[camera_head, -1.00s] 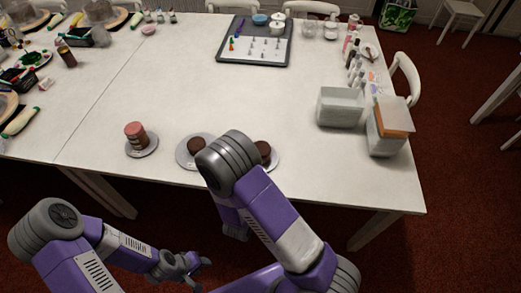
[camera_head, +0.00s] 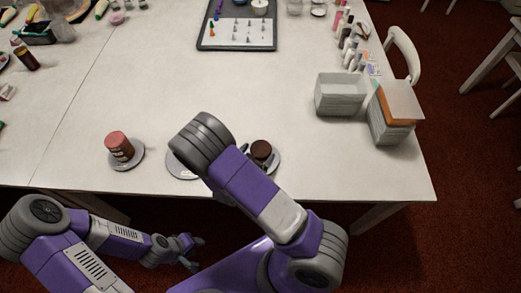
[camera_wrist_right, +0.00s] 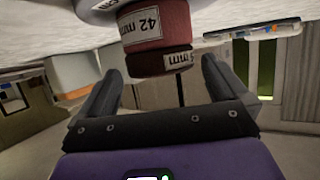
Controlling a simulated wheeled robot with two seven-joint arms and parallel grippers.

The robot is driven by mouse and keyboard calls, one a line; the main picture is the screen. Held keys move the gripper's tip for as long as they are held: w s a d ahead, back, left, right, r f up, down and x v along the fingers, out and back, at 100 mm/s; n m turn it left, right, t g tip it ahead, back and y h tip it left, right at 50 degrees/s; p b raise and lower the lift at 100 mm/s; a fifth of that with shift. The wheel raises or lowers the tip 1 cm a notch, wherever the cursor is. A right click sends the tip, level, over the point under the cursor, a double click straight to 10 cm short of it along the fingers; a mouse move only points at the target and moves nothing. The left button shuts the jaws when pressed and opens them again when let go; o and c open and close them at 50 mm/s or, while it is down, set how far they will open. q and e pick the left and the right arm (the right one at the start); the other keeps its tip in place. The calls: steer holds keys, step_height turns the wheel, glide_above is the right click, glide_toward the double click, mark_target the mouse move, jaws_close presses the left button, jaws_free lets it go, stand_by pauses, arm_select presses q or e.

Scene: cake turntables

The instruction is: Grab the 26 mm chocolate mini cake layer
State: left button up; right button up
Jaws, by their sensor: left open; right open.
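In the right wrist view, which is upside down, a dark chocolate layer (camera_wrist_right: 164,61) with a label ending in "mm" sits against a reddish layer (camera_wrist_right: 153,25) marked "42 mm"; its number is hard to read. The fingers of my right gripper (camera_wrist_right: 162,68) are open on either side of the chocolate layer, with gaps showing. A chocolate layer (camera_head: 261,149) shows beside that arm on a grey plate (camera_head: 274,167). My left gripper (camera_head: 192,253) is open and empty, below the table's front edge.
A pink-topped stack (camera_head: 119,146) stands on a small plate (camera_head: 136,160) at left. My arm partly covers another plate (camera_head: 178,167). A pale bin (camera_head: 340,95) and a box stack (camera_head: 391,115) stand at right. The middle of the white table (camera_head: 200,80) is clear.

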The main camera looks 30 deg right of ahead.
steer(key=shift+x, duration=1.05)
steer(key=shift+c, duration=0.2)
steer(key=c, duration=0.8)
